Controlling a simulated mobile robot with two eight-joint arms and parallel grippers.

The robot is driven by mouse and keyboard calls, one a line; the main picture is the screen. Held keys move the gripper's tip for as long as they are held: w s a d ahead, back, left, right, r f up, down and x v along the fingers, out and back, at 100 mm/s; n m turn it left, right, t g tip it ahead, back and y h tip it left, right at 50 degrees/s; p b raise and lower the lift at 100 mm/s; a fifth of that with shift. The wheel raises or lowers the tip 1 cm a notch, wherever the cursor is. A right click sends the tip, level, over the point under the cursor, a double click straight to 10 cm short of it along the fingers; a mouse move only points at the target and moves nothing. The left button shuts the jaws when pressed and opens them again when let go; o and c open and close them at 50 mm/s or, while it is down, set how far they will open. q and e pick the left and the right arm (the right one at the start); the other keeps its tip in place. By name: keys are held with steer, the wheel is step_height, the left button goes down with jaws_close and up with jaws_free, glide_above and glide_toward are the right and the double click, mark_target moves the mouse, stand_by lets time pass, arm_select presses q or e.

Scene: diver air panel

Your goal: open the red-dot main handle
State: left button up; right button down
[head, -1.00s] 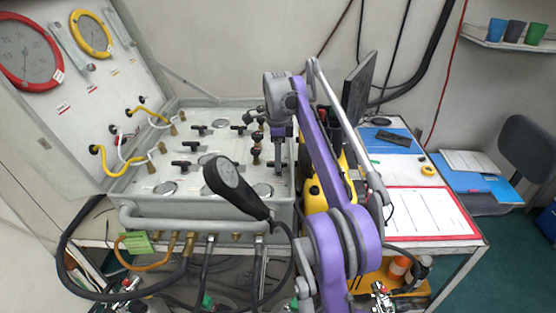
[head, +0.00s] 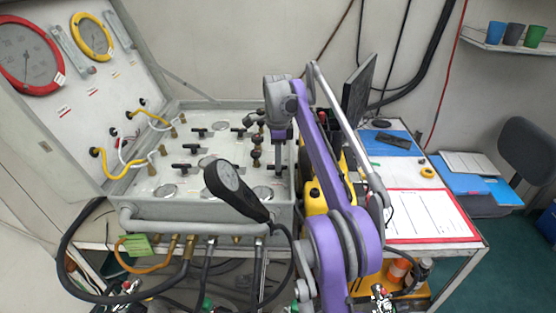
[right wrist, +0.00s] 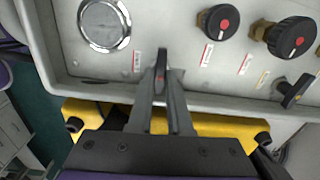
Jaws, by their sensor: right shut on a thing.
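The red-dot main handle (right wrist: 161,62) is a narrow black lever with a red mark, near the panel's edge in the right wrist view. My right gripper (right wrist: 161,92) is shut on it, with a finger on each side. The lever points roughly along the fingers, and its lower part is hidden between them. In the head view my right gripper (head: 281,168) reaches down to the right side of the grey air panel (head: 205,207); the handle is mostly hidden there. My left gripper is not in view.
Beside the handle are a round gauge (right wrist: 104,25), black red-dot knobs (right wrist: 221,21) and a black lever (right wrist: 296,90). A yellow case (head: 314,195) lies to the right, near a red-bordered sheet (head: 432,215).

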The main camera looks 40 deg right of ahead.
steer(key=n+p, duration=0.2)
steer(key=n, duration=0.1)
steer(key=shift+r+n, duration=0.15)
steer(key=shift+n, duration=0.15)
steer(key=n+p, duration=0.1)
steer(key=n, duration=0.3)
steer(key=shift+n+p, duration=0.3)
steer(key=n+p, duration=0.1)
steer(key=n, duration=0.3)
steer(key=shift+s+n, duration=0.1)
steer(key=shift+n, duration=0.2)
arm_select(q)
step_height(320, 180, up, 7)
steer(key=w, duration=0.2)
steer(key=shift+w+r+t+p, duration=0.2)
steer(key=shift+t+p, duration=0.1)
steer(key=shift+p, duration=0.1)
arm_select(e)
steer(key=shift+n, duration=1.8)
steer(key=c, duration=0.8)
jaws_free()
steer(key=shift+c, duration=0.2)
